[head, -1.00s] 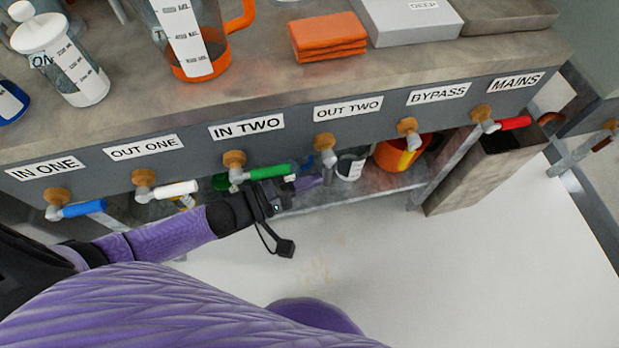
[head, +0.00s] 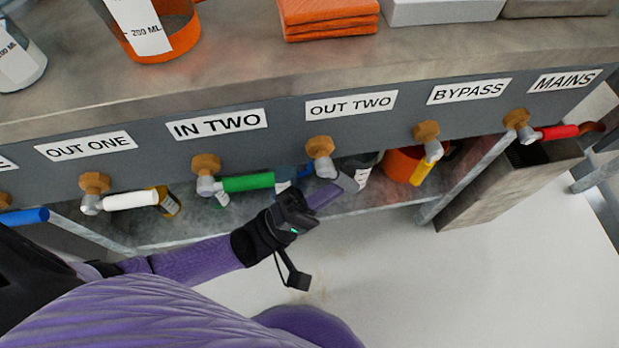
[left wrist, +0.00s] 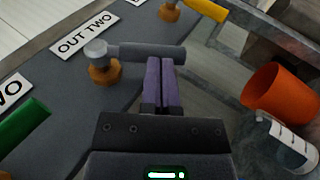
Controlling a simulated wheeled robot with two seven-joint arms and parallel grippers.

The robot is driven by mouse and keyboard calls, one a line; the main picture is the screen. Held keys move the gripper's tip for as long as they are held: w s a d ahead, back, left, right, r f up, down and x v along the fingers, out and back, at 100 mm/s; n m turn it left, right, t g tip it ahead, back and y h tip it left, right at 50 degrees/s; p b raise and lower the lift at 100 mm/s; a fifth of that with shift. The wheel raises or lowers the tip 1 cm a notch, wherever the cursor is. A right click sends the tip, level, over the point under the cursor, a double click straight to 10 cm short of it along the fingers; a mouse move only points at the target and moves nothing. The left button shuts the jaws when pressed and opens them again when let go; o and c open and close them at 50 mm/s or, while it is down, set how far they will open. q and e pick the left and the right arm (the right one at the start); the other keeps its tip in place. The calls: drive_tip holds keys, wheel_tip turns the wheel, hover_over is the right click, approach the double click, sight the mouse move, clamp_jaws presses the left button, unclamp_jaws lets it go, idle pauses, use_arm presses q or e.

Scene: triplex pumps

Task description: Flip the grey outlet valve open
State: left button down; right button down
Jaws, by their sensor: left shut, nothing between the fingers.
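The grey outlet valve under the OUT TWO label (head: 351,105) has an orange-brown base and a metal body (head: 325,166). Its grey handle (left wrist: 150,52) points out away from the panel in the left wrist view. My left gripper (head: 322,197) is shut and empty. In the left wrist view its purple fingertips (left wrist: 161,62) are right beside the handle's free end; I cannot tell whether they touch it. My right gripper is not in view.
The green handle (head: 248,183) lies along the panel to the left, the yellow handle (head: 423,170) points outward to the right. A shelf (head: 385,195) below holds an orange container (left wrist: 273,100) and bottles. Open floor lies in front.

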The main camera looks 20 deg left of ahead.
sight(354, 186)
use_arm(q)
drive_tip(key=shift+w+d+r, duration=0.25)
drive_tip(key=shift+w+d, duration=0.1)
drive_tip(key=shift+d, duration=0.2)
drive_tip(key=shift+w+d+r, duration=0.2)
drive_tip(key=shift+w+d, duration=0.15)
drive_tip(key=shift+d, duration=0.15)
drive_tip(key=shift+x, duration=0.75)
drive_tip(key=shift+w+d+r+n+t+h+b, duration=0.1)
drive_tip(key=shift+d+r+n+t+h+b, duration=0.25)
drive_tip(key=shift+t, duration=0.35)
drive_tip(key=shift+w+d+r, duration=0.2)
drive_tip(key=shift+d+r, duration=0.15)
drive_tip(key=shift+r, duration=0.2)
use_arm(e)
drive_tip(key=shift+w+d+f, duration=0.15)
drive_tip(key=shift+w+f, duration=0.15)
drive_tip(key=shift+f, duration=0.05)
